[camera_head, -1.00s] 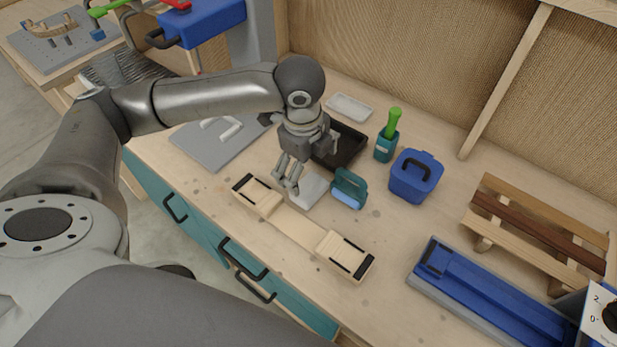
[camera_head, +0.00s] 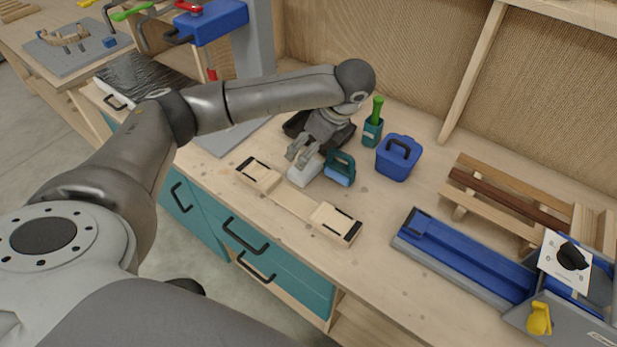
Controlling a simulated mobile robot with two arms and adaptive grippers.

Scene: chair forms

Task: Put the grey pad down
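I cannot tell whether the pad's underside touches the bench. My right gripper is not in view.
A black tray (camera_head: 295,122) lies partly hidden behind my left wrist. A slatted wooden piece (camera_head: 510,200) and a blue fixture (camera_head: 465,258) occupy the right side.

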